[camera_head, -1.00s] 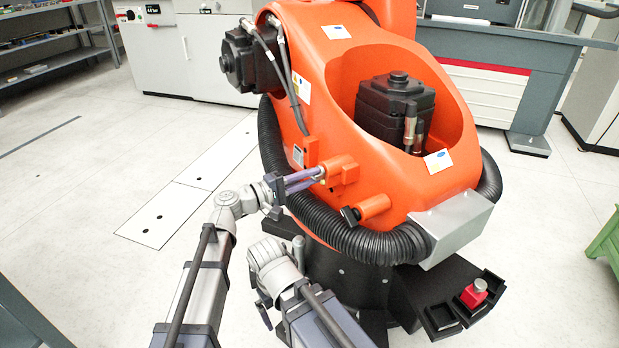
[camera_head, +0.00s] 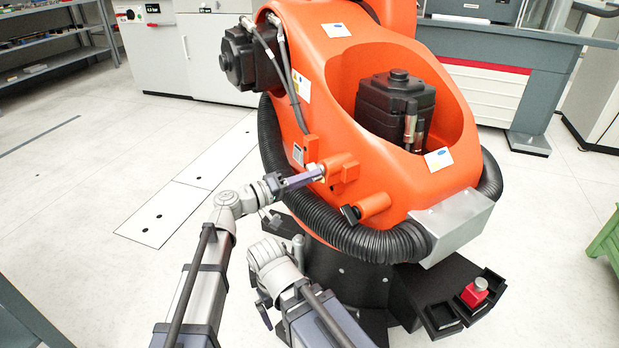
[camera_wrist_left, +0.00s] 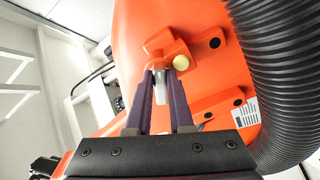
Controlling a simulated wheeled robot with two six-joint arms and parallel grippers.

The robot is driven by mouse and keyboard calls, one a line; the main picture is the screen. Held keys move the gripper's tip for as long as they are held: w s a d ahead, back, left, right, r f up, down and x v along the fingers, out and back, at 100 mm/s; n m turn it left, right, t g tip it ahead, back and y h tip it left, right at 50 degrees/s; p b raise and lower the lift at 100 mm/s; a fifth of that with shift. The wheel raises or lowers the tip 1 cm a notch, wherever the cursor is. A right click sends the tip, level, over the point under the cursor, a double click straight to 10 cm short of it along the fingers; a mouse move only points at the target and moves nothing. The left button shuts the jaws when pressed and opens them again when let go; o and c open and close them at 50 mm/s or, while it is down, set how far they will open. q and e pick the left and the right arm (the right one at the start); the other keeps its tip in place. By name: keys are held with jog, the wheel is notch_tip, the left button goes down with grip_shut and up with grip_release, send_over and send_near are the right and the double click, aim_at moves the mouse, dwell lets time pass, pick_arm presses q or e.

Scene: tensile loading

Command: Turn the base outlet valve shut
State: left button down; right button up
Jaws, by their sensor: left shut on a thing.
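The base outlet valve sits on an orange block (camera_head: 342,172) on the lower left side of the orange robot body. In the left wrist view, its small pale handle (camera_wrist_left: 162,87) shows between my fingers, below a round brass-coloured face (camera_wrist_left: 181,62). My left gripper (camera_head: 318,173) reaches the block from the left and is shut on the handle. Its two purple fingers (camera_wrist_left: 163,80) stand on either side of the handle in the wrist view. The fingertips hide part of the handle in the head view. My right gripper (camera_head: 263,308) is low in the picture, mostly hidden by its own arm.
A ribbed black hose (camera_head: 320,225) curves around the body just below the valve. A second orange stub with a black knob (camera_head: 350,214) is close at the lower right. A red button block (camera_head: 474,292) stands on a black tray. Floor at left is clear.

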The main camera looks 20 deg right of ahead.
pick_arm(q)
jog(key=shift+s+f, duration=0.1)
dwell(0.3)
jog(key=c, duration=0.8)
grip_release()
jog(key=shift+a, duration=0.1)
jog(key=v, duration=0.7)
jog(key=shift+a, duration=0.3)
jog(key=shift+s, duration=0.1)
